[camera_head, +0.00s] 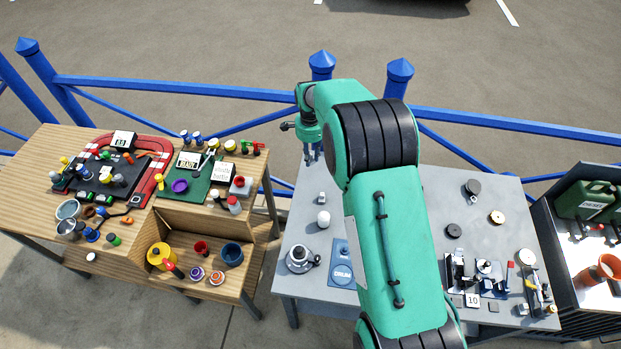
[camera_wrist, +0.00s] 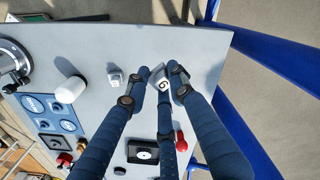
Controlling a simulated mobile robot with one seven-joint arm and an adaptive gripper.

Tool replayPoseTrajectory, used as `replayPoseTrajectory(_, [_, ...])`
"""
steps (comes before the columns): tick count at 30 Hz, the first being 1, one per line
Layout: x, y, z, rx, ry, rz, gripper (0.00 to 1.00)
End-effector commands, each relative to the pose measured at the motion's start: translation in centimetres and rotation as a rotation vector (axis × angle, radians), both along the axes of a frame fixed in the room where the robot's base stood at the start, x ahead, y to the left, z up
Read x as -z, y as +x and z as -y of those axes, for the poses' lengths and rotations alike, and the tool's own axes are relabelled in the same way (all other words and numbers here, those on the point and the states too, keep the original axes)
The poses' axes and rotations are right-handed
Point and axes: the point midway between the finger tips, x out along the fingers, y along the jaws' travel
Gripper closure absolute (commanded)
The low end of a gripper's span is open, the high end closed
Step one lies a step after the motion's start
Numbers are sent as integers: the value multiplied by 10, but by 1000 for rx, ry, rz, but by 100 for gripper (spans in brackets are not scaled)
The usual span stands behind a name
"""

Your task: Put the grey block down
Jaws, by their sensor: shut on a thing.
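In the wrist view, my gripper (camera_wrist: 162,80) is shut on the grey block (camera_wrist: 157,77), a small pale piece with a dark mark on its face. The fingers partly cover it. It is over the grey table near its back edge; I cannot tell whether it touches the top. In the head view, my gripper (camera_head: 311,158) points down at the back left of the grey table (camera_head: 290,235), and the block in it cannot be made out. A second small grey piece (camera_wrist: 115,78) lies apart on the table, left of the fingers in the wrist view.
A white round piece (camera_head: 323,218), a metal winch (camera_head: 299,258) and a blue DRUM mat (camera_head: 342,262) are on the grey table. A blue railing (camera_head: 460,118) runs behind. A wooden bench (camera_head: 30,185) crowded with parts stands left. Bare tabletop shows around the gripper.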

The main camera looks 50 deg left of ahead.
Motion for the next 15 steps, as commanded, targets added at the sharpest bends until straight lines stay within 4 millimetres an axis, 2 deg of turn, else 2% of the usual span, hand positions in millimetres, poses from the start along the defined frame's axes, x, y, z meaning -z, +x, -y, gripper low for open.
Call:
replayPoseTrajectory(5, [7, 0, 0, 0, -1, 0, 100])
replayPoseTrajectory(15, [49, 0, 0, 1, 0, 0, 100])
